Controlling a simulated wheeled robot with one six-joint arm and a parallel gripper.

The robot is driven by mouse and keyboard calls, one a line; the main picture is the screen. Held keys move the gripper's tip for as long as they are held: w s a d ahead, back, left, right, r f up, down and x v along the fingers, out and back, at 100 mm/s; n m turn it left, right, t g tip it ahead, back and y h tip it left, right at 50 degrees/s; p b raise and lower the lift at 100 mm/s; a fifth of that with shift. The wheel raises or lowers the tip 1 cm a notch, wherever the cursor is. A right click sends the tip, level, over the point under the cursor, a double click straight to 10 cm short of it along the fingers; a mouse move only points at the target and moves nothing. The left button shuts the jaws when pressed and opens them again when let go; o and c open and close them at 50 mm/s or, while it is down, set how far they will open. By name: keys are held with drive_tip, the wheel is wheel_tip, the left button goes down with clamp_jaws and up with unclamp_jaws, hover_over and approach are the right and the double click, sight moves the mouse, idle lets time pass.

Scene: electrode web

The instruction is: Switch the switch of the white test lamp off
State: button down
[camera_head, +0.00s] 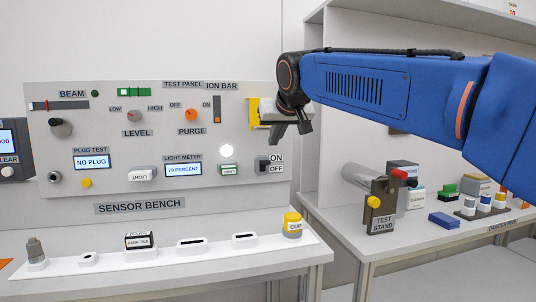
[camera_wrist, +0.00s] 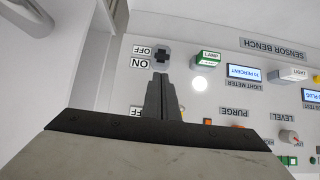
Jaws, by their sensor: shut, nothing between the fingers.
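The white test lamp (camera_head: 226,151) is a round, bright white disc on the test panel; it also shows in the wrist view (camera_wrist: 199,83). Its switch (camera_head: 262,165) is a small dark block right of the lamp, beside ON and OFF labels, ON above OFF. The wrist view is upside down, and there the switch (camera_wrist: 162,55) lies just beyond my fingertips. I cannot tell its lever position. My gripper (camera_head: 276,138) is shut and empty, above the switch on its ON side. Its fingers (camera_wrist: 161,78) look close to the switch, but contact cannot be made out.
A yellow piece (camera_head: 254,112) sits behind my wrist. A yellow-topped cup (camera_head: 292,224) stands on the bench below. The test stand (camera_head: 381,205) is at right.

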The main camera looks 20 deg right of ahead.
sight(264, 164)
drive_tip(key=shift+w+a+r, duration=0.1)
drive_tip(key=shift+w+r, duration=0.05)
drive_tip(key=shift+r, duration=0.1)
drive_tip(key=x, duration=1)
drive_tip(key=shift+s+f+t, duration=0.4)
drive_tip(key=shift+t, duration=0.2)
idle(0.6)
drive_tip(key=f, duration=0.1)
drive_tip(key=s+f+t, duration=0.1)
drive_tip(key=f, duration=0.1)
drive_tip(key=shift+s+f+t, duration=0.25)
drive_tip(key=shift+t, duration=0.05)
idle(0.4)
drive_tip(key=shift+r, duration=0.15)
